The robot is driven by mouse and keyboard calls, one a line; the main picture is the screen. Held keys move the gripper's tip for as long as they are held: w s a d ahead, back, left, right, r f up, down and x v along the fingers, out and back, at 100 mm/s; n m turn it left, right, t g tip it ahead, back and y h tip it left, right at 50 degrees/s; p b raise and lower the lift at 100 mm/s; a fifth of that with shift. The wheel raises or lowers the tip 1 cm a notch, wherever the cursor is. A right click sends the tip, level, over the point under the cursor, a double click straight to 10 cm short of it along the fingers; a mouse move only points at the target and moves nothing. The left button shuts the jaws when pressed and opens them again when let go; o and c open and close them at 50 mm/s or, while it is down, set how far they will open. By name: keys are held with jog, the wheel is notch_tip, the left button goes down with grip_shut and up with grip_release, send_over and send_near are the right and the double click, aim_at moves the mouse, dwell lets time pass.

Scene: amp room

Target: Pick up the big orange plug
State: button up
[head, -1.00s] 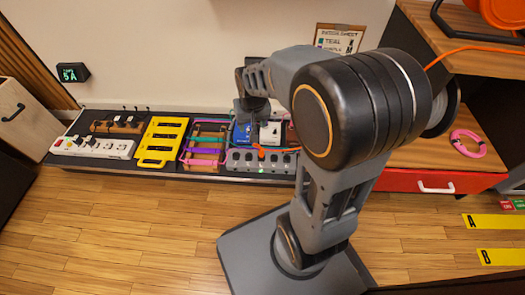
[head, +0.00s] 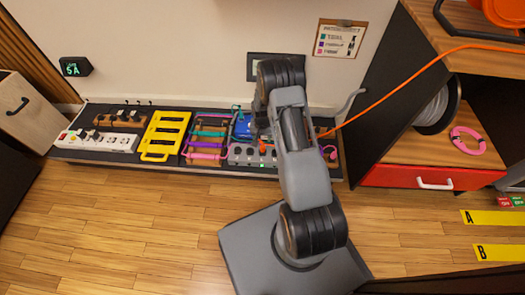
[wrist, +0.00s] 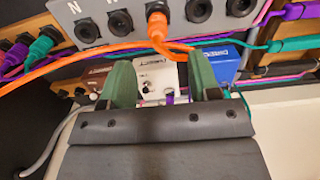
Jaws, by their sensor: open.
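The big orange plug (wrist: 157,24) sits in a socket of the grey socket panel (wrist: 205,28), at the top of the wrist view, with its orange cable (wrist: 95,52) running to the left. In the head view a small orange bit of the plug (head: 263,148) shows beside my arm. My gripper (wrist: 163,88) is open and empty, its two green fingers apart, with the plug beyond the fingertips and not between them. A white pedal (wrist: 160,76) shows between the fingers. In the head view my arm hides most of the gripper.
A blue pedal (wrist: 200,62) is close to the right finger. The yellow rack (head: 165,135) and white power strip (head: 100,141) stand left on the board. An orange cable (head: 400,83) crosses right of my arm.

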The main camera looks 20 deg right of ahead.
aim_at(263, 147)
notch_tip(263, 147, down, 4)
jog(key=shift+f+b, duration=0.15)
jog(key=shift+b, duration=0.45)
jog(key=shift+d+f+b, duration=0.15)
jog(key=shift+f+b, duration=1.4)
jog(key=shift+f, duration=1.05)
jog(key=shift+r, duration=0.1)
jog(key=c, duration=1)
jog(key=shift+r, duration=0.1)
